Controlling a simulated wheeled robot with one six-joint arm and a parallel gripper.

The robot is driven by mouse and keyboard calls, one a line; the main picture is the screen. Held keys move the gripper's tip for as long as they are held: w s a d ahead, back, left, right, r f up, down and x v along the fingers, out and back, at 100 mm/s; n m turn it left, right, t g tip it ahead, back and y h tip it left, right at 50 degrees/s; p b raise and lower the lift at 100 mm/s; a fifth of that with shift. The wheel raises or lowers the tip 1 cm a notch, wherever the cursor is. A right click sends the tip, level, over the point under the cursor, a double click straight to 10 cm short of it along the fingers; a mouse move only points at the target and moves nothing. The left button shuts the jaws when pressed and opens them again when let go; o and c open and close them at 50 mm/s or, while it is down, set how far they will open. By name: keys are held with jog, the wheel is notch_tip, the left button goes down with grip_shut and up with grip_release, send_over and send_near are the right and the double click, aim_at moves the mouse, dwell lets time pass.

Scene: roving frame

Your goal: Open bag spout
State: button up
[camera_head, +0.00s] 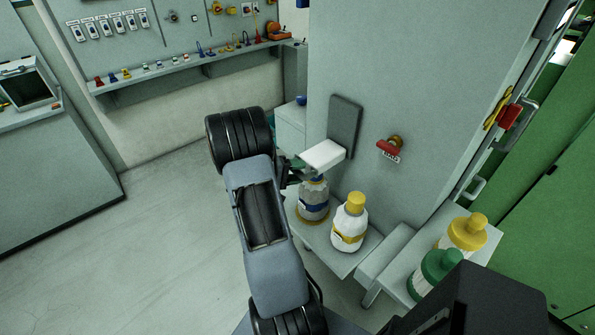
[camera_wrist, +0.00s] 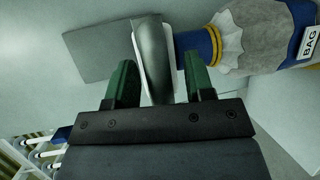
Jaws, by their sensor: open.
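A bag (camera_wrist: 262,35) with a grey body, a frilled white neck, a yellow band and a "BAG" label shows at upper right in the wrist view. A blue spout (camera_wrist: 187,42) sticks out from its neck. In the head view the bag (camera_head: 313,203) stands under a white bracket (camera_head: 323,155) on the wall. My gripper (camera_wrist: 158,82) is open, its green fingers apart. A smooth grey rounded piece (camera_wrist: 153,55) lies between and beyond the fingers, beside the spout; I cannot tell if they touch. In the head view my gripper (camera_head: 294,170) is left of the bracket, partly hidden.
A dark grey plate (camera_head: 344,125) backs the bracket. A white bottle with a yellow cap (camera_head: 350,224) stands close right of the bag on a shelf. A red-handled valve (camera_head: 390,149) is on the wall. More bottles (camera_head: 465,233) stand at right. The floor at left is clear.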

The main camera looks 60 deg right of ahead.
jog(key=shift+c, duration=0.5)
grip_shut()
